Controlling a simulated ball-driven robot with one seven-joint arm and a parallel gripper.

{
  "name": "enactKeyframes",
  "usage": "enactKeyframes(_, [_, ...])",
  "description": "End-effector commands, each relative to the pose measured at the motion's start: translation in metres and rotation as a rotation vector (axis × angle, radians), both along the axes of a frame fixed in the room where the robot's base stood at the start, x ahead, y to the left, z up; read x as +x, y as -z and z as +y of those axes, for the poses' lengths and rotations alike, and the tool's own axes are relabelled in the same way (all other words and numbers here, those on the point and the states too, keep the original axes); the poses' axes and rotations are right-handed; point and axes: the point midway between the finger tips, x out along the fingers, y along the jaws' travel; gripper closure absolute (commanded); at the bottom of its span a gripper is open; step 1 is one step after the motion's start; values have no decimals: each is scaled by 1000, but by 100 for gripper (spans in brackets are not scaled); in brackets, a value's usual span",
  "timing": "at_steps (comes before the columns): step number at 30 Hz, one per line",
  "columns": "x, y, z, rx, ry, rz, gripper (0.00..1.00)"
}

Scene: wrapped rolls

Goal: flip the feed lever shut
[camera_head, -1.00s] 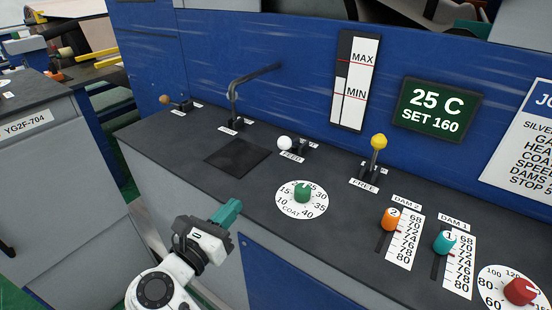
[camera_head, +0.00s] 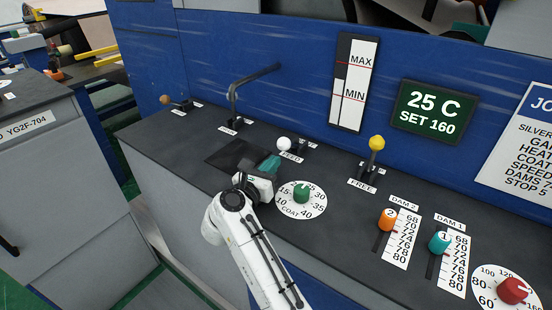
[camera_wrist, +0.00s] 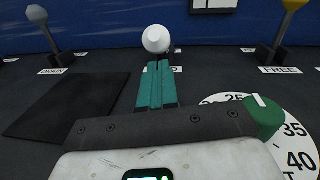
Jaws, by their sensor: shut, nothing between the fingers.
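The feed lever ends in a white ball knob (camera_head: 284,143) at the back of the console, above its FEED label (camera_head: 291,157). The lever leans toward the front left. In the wrist view the white knob (camera_wrist: 157,39) is straight ahead, just beyond my fingertips. My gripper (camera_head: 272,163) is shut and empty, its green fingers pointing at the knob from the front. The fingers (camera_wrist: 156,70) hide most of the label in the wrist view. I cannot tell whether the tips touch the knob.
The green COAT dial (camera_head: 302,193) stands close right of my gripper. A dark square plate (camera_head: 226,155) lies to the left, with the bent drain handle (camera_head: 236,100) behind it. The yellow-knobbed FREE lever (camera_head: 376,143) stands upright to the right. The blue wall (camera_head: 210,60) rises behind.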

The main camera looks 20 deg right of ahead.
Motion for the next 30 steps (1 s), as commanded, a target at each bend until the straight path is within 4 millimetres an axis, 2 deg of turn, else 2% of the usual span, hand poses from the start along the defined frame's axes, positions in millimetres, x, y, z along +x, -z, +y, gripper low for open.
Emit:
enactKeyframes(3, [10,0,-11,-1,1,1,100])
enactKeyframes(8, [16,-1,-17,-1,0,0,100])
enactKeyframes(19, [17,0,-18,-1,0,1,100])
enactKeyframes(30, [18,-9,-19,40,-1,30,100])
